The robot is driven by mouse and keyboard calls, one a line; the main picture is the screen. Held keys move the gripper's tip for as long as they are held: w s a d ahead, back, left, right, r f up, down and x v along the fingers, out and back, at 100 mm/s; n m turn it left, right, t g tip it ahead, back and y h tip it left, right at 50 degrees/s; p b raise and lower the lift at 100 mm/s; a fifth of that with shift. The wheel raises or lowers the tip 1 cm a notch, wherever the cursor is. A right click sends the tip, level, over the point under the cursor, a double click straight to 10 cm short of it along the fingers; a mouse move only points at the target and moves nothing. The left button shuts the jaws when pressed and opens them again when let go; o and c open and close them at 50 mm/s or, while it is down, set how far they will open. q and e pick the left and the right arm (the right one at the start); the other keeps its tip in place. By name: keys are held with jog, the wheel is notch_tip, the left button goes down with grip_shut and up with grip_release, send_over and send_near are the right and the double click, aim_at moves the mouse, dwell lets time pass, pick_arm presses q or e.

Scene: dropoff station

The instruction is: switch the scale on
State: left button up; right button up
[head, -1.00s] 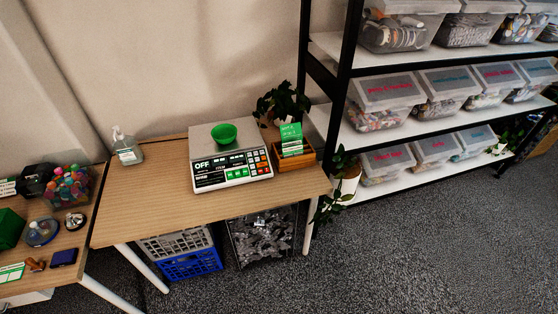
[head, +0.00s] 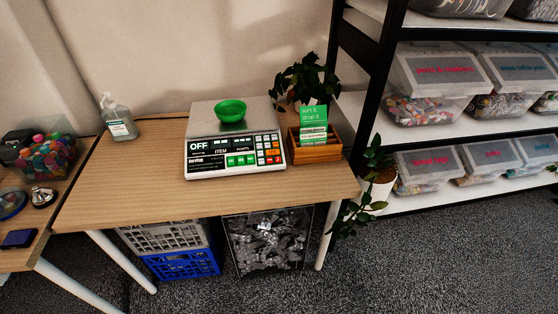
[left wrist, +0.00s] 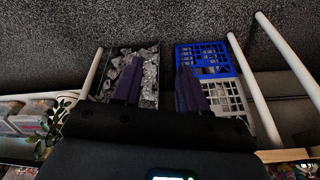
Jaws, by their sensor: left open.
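The scale (head: 207,170) stands on the wooden table in the head view, with a white body, a silver top plate and a panel of green, orange and red keys. Its display area reads "OFF". A green bowl (head: 231,111) sits on the top plate. My left gripper (left wrist: 187,78) shows in the left wrist view, with two dark purple fingers apart and nothing between them. It points toward the floor and the crates under the table, and is not at the scale. Neither gripper shows in the head view.
On the table, a sanitizer bottle (head: 119,119) stands left of the scale and a wooden card box (head: 316,151) right. A plant (head: 301,77) is behind the box. A blue crate (head: 183,265) and a bin of grey pieces (head: 266,242) sit underneath. Shelving stands at right.

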pick_arm(q)
jog(key=shift+s, duration=0.15)
jog(key=shift+d, duration=0.1)
jog(key=c, duration=0.7)
grip_shut()
jog(key=shift+a, duration=0.2)
jog(key=shift+d, duration=0.1)
dwell(0.6)
